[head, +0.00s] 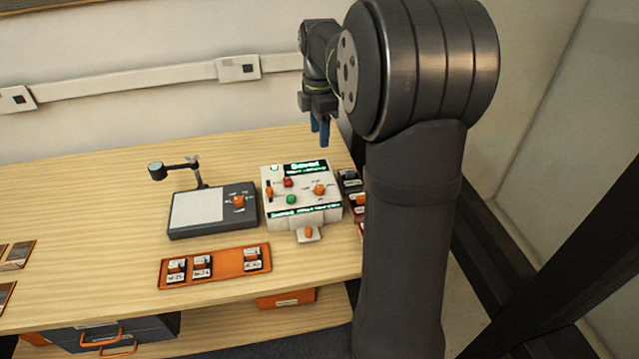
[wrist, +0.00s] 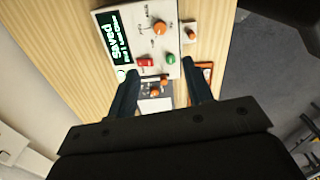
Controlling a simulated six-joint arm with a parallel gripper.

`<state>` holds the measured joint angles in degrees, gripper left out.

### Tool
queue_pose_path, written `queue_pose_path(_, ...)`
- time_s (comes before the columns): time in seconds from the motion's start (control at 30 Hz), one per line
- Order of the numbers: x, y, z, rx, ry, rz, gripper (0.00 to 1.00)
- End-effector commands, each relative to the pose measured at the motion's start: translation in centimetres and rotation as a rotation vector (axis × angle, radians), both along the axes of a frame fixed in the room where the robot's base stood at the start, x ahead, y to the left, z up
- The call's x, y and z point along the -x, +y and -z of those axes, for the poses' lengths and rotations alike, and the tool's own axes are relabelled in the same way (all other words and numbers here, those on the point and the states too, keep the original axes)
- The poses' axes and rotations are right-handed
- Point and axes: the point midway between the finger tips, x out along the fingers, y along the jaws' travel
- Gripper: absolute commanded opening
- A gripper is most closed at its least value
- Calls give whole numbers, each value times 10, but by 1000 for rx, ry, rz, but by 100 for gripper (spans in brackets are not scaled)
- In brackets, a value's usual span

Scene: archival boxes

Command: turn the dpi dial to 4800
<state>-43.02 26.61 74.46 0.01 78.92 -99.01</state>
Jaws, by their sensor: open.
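Two orange dials show, and their markings are too small to read, so I cannot tell which is the dpi dial. One dial (head: 320,189) is on the right of the white control box (head: 278,213); it also shows in the wrist view (wrist: 160,27). The other dial (head: 239,201) is on the right of the dark flat scanner (head: 187,228). My gripper (head: 320,138) is open and empty, above and behind the control box. In the wrist view its fingers (wrist: 160,73) are spread, with the box beyond them.
The box has a red button (head: 288,182), a green button (head: 291,199), an orange lever (head: 269,190) and a display (head: 305,168) reading "Saved". An orange tray (head: 229,254) with small labelled items lies in front. A small orange knob (head: 309,232) sits before the box. Dark items stand right.

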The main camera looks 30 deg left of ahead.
Motion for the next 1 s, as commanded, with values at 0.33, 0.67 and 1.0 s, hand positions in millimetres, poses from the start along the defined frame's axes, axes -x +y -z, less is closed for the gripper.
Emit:
queue_pose_path(0.33, 0, 0, 5, 2, 1, -272, 47)
queue_pose_path(0.67, 1, 0, 60, 3, 4, -271, 47)
queue_pose_path(1.0, 0, 0, 133, 3, 2, -270, 47)
